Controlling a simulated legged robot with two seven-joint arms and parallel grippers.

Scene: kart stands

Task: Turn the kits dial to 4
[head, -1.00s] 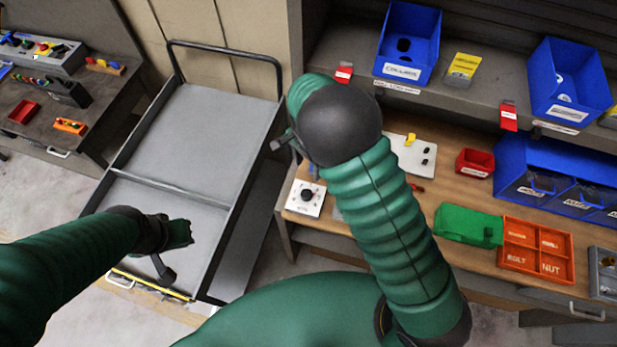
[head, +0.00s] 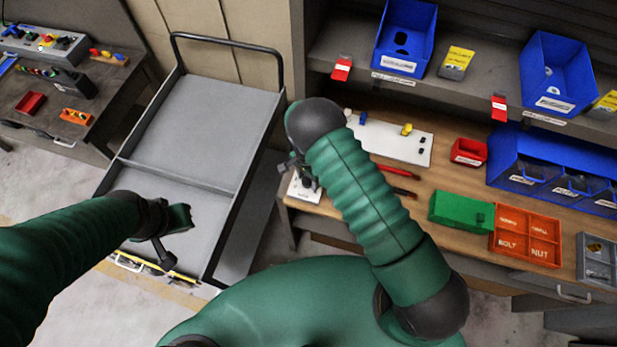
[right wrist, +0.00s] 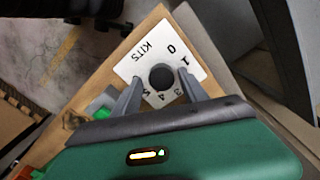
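The kits dial is a round black knob (right wrist: 161,77) on a white plate (right wrist: 148,52) marked KITS with digits around it. In the right wrist view its pointer cannot be made out. In the head view the plate (head: 304,194) lies at the bench's left end, and my arm and gripper hide most of it. My right gripper (right wrist: 162,73) is open, one finger on each side of the knob; I cannot tell whether they touch it. In the head view the right gripper (head: 304,178) is over the plate. My left gripper (head: 184,217) is above the grey cart; its fingers are unclear.
The wooden bench (head: 455,188) also holds a white board (head: 385,140), a green box (head: 460,211), an orange divided tray (head: 526,236) and a red bin (head: 468,152). A shelf with blue bins (head: 404,38) is above. The cart (head: 205,110) stands left of the bench.

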